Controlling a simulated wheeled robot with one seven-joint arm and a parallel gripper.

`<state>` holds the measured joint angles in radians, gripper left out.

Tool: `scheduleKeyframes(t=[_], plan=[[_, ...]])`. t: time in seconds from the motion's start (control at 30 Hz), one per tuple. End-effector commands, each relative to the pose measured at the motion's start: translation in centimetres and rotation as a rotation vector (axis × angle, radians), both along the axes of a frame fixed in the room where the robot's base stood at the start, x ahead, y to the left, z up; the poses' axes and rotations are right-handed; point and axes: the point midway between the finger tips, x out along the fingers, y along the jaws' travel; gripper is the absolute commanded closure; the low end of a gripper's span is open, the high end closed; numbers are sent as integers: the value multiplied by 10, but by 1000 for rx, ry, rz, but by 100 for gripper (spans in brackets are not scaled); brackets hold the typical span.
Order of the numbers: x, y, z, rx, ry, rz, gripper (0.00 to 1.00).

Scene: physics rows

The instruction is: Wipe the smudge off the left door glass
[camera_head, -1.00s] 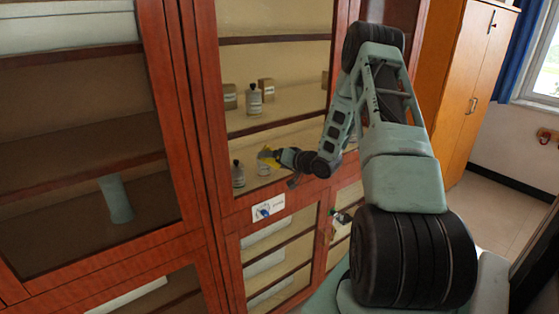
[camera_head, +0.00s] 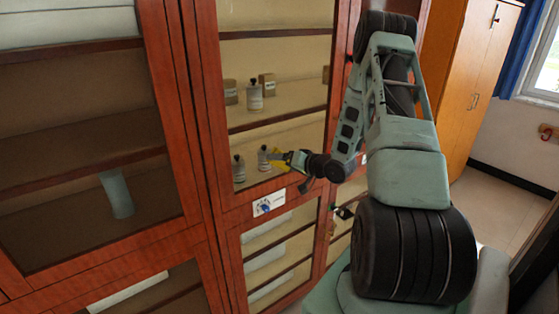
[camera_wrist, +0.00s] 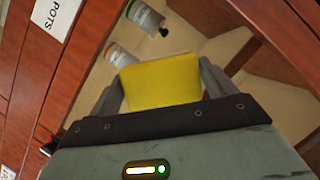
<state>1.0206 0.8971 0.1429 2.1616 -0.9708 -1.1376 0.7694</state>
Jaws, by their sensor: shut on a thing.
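My gripper (camera_head: 290,159) is shut on a yellow sponge or pad (camera_wrist: 163,82). In the head view the sponge (camera_head: 278,158) is a small yellow patch at the lower part of a red-framed glass door (camera_head: 285,65). It is at or close to the glass; I cannot tell whether it touches. In the wrist view the sponge sits between both fingers, with the pane just beyond it. No smudge can be made out on the glass; the sponge and arm may hide part of it.
Behind the glass, bottles (camera_head: 254,96) and small boxes (camera_head: 267,84) stand on shelves. A labelled card (camera_head: 269,204) is on the frame below. Another glazed door (camera_head: 80,120) is at left. An orange cabinet (camera_head: 475,90) stands at right, with open floor (camera_head: 490,210) before it.

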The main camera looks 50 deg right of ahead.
Motion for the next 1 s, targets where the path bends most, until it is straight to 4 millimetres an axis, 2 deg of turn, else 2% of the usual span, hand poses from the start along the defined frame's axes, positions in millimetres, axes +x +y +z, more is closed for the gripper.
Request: scheduleKeyframes(t=[0.47, 0.8, 1.0], plan=[[-7, 2, 0, 1, 1, -1, 35], [-32, 8, 0, 2, 1, -1, 35], [-35, 9, 0, 0, 0, 0, 35]])
